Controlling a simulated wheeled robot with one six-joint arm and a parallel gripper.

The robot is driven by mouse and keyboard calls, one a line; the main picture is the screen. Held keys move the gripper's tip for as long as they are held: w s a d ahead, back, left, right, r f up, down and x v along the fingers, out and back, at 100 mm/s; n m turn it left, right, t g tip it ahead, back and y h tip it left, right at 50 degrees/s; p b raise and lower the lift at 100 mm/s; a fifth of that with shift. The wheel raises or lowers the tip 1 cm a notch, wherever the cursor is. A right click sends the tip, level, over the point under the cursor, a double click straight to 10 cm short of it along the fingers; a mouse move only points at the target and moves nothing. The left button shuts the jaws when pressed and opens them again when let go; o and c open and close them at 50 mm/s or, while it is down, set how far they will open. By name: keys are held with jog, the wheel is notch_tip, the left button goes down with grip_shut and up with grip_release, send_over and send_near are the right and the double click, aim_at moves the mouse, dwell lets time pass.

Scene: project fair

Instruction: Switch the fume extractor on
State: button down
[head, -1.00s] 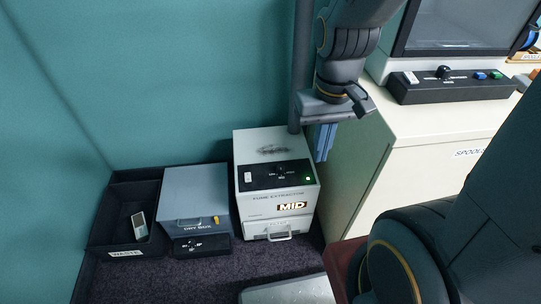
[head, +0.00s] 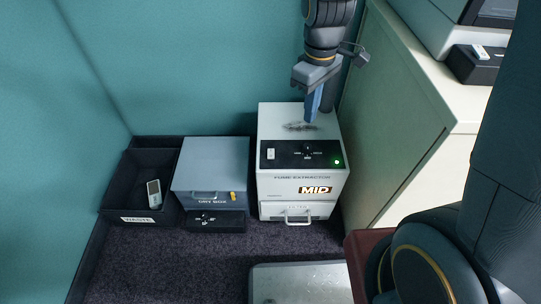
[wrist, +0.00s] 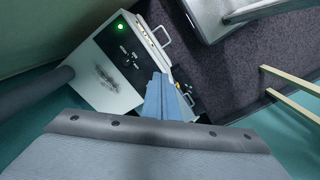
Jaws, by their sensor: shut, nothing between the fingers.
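The fume extractor (head: 297,193) is a white box on the dark carpet against the teal wall. Its black top panel (head: 287,154) carries a white rocker switch (head: 271,154) at the left, a small dial (head: 308,151) in the middle and a lit green lamp (head: 337,162) at the right. A "MID" label is on its front. My gripper (head: 310,120) is shut and empty, pointing down over the back of the extractor's top, near the dark vent. In the wrist view the blue fingers (wrist: 163,98) hide part of the panel, and the green lamp (wrist: 120,27) shows.
The grey dry box (head: 211,165) stands left of the extractor, with a dark waste bin (head: 120,190) holding a small device (head: 154,194) beyond it. A pale cabinet (head: 400,110) rises close at the right. Open carpet lies in front.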

aim_at(271, 156)
jog(key=w+a+f+n+b, duration=0.5)
jog(key=w+a+f+n, duration=0.3)
jog(key=f, duration=0.4)
jog(key=shift+w+a+f, duration=0.25)
jog(key=shift+w+a, duration=0.45)
jog(key=shift+a, duration=0.1)
notch_tip(271, 156, down, 14)
jog(key=shift+f+b, duration=0.1)
jog(key=shift+b, duration=0.9)
jog(key=shift+s, duration=0.1)
jog(key=shift+f, duration=0.1)
